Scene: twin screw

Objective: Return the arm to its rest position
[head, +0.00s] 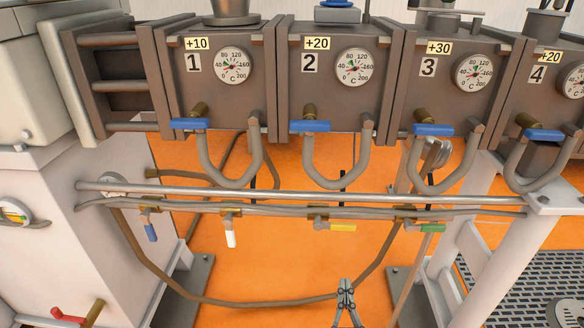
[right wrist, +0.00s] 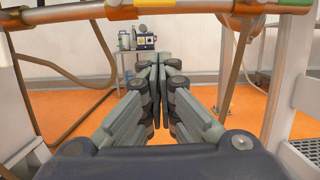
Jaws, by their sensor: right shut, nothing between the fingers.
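My right gripper (head: 346,288) shows at the bottom of the head view, right of centre, pointing up over the orange floor. In the right wrist view its fingers (right wrist: 159,75) meet in the middle with nothing between them. It is apart from the pipes and valves above it. My left gripper is in neither view.
Numbered grey barrel blocks with dials run across the top; block 2 (head: 310,95) has a blue valve handle (head: 303,126) and a looped hose. Steel pipes (head: 300,195) carry white (head: 231,236), yellow (head: 342,227) and green (head: 432,228) handles. A brown hose (head: 240,303) sags below.

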